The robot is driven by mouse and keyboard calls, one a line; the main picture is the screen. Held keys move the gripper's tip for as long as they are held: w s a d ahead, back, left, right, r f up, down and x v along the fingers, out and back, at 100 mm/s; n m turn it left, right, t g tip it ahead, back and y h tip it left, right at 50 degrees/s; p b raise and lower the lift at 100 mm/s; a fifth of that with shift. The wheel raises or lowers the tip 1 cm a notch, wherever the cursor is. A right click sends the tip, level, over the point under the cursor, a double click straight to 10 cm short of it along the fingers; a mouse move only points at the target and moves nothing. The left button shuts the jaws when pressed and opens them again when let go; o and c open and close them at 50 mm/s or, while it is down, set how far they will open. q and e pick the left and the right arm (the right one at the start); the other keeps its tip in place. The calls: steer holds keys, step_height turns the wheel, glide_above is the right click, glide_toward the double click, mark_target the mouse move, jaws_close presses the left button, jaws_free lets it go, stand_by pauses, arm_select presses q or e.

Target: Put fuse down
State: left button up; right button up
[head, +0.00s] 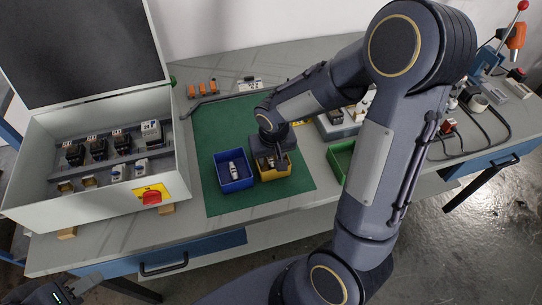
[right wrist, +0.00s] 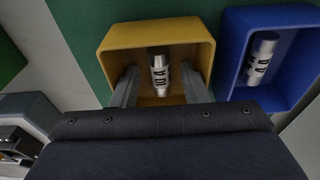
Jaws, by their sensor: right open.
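A silver fuse with a dark end and black markings (right wrist: 158,70) lies in the yellow bin (right wrist: 150,33) in the right wrist view. My right gripper (right wrist: 159,85) is open, with one finger on each side of this fuse and a gap to each. In the head view the right gripper (head: 271,162) is down in the yellow bin (head: 275,176) and partly hides it. A second fuse (right wrist: 261,58) lies in the blue bin (right wrist: 232,63) beside it. My left gripper (head: 90,282) is partly in view at the bottom left, away from the bins; its jaws are unclear.
The bins stand on a green mat (head: 222,125) on a grey table. An open white cabinet (head: 95,205) with fuse holders and a red-yellow switch (head: 152,196) stands at the left. A green bin (head: 341,158) and a lever press (head: 488,60) are to the right.

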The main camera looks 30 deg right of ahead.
mark_target(273, 165)
steer(key=shift+r, duration=0.1)
step_height(273, 165, up, 12)
steer(key=s+p, duration=0.1)
steer(key=s, duration=0.1)
steer(key=s+a+r+t+y, duration=0.1)
steer(key=s+a+t+y, duration=0.1)
steer(key=s, duration=0.5)
steer(key=s+a+r+n+t+y, duration=0.1)
steer(key=s+a+r+y, duration=0.1)
steer(key=s, duration=0.5)
steer(key=shift+s+r+t, duration=0.3)
steer(key=shift+t, duration=0.1)
stand_by(0.5)
